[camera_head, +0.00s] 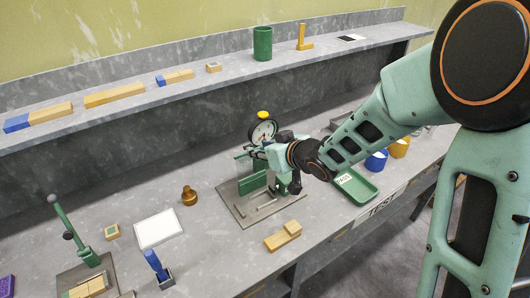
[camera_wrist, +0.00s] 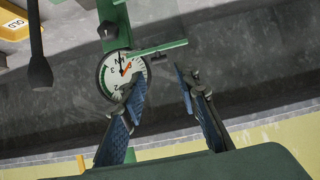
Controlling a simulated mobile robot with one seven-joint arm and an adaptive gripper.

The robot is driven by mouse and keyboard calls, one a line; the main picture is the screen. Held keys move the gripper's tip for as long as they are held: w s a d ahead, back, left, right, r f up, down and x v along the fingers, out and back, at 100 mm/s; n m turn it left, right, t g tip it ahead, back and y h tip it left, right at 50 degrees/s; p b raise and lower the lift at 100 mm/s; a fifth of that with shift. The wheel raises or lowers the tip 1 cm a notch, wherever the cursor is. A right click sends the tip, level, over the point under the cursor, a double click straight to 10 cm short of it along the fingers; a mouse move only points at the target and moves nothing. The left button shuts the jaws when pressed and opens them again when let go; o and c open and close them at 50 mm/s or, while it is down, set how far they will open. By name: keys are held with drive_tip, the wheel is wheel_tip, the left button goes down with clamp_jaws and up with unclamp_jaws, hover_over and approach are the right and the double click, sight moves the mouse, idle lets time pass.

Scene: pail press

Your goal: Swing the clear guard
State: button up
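The press stands mid-bench on a grey base plate (camera_head: 240,215), with a white dial gauge (camera_head: 263,131) at its top and a green plate (camera_head: 252,185) below. The clear guard is hard to pick out; I cannot tell its angle. In the wrist view the dial gauge (camera_wrist: 118,72) lies beyond the left finger, with a green bar (camera_wrist: 155,50) beside it. My gripper (camera_wrist: 160,80) is open, its two blue-padded fingers apart, with nothing visibly held between them. In the head view my wrist is at the press's right side and hides part of it; I cannot tell whether the fingers touch anything.
A green tray (camera_head: 355,187), a blue cup (camera_head: 376,160) and a yellow cup (camera_head: 400,147) are right of the press. A brass weight (camera_head: 189,196) and white sheet (camera_head: 158,229) are left. Wooden blocks (camera_head: 283,236) lie in front. A shelf (camera_head: 200,85) runs behind.

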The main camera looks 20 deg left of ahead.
drive_tip(key=b+x, duration=0.3)
drive_tip(key=x, duration=0.4)
drive_tip(key=shift+a+f, duration=0.1)
drive_tip(key=shift+f, duration=0.2)
drive_tip(key=shift+w+a+r, duration=0.1)
drive_tip(key=shift+w, duration=0.1)
drive_tip(key=shift+c, duration=1.8)
drive_tip(key=c, duration=0.3)
drive_tip(key=s+d, duration=0.2)
drive_tip(key=d, duration=0.1)
drive_tip(key=shift+s, duration=0.3)
drive_tip(key=shift+s+d+f+b, duration=0.25)
drive_tip(key=shift+s+d, duration=0.3)
drive_tip(key=shift+d, duration=0.1)
drive_tip(key=shift+s+d+f+b, duration=0.2)
drive_tip(key=shift+s+d+f, duration=0.1)
drive_tip(key=shift+s+d, duration=0.35)
drive_tip(key=shift+d, duration=0.1)
